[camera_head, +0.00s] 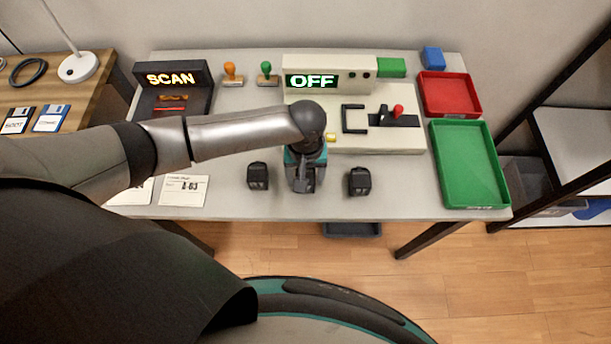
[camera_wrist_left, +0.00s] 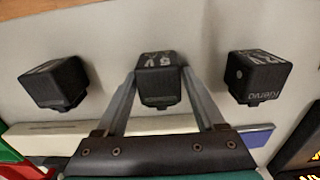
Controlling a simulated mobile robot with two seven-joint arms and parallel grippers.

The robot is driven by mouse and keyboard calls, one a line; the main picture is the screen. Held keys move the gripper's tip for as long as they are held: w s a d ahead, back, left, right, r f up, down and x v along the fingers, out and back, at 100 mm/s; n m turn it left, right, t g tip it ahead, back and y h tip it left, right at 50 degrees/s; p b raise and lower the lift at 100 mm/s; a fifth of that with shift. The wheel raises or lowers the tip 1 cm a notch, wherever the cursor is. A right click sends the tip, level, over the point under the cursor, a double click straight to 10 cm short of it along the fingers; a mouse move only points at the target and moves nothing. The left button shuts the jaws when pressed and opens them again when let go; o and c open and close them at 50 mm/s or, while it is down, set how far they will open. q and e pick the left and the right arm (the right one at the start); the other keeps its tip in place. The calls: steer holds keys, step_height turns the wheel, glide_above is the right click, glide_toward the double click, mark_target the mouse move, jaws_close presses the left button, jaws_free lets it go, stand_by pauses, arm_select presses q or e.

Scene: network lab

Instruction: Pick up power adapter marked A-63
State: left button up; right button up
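Three black power adapters stand in a row near the table's front edge. In the head view, one adapter (camera_head: 258,176) is left of my left gripper (camera_head: 305,184) and one (camera_head: 360,181) is right of it; the middle one is largely hidden by the gripper. In the left wrist view, the middle adapter (camera_wrist_left: 160,82) stands between the spread fingers of my left gripper (camera_wrist_left: 160,92). The others are at the left (camera_wrist_left: 55,83) and right (camera_wrist_left: 256,76). Their top markings are too blurred to read surely. A white card (camera_head: 184,191) reads A-63. My right gripper is not in view.
A scanner (camera_head: 172,88) lit SCAN stands at the back left. A pale device (camera_head: 328,77) lit OFF stands behind the adapters. A red tray (camera_head: 449,94) and a green tray (camera_head: 468,165) are at the right. Two stamps (camera_head: 232,74) (camera_head: 268,73) stand at the back.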

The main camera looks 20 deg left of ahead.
arm_select(q)
jaws_close()
stand_by(0.3)
steer(key=shift+r, duration=0.15)
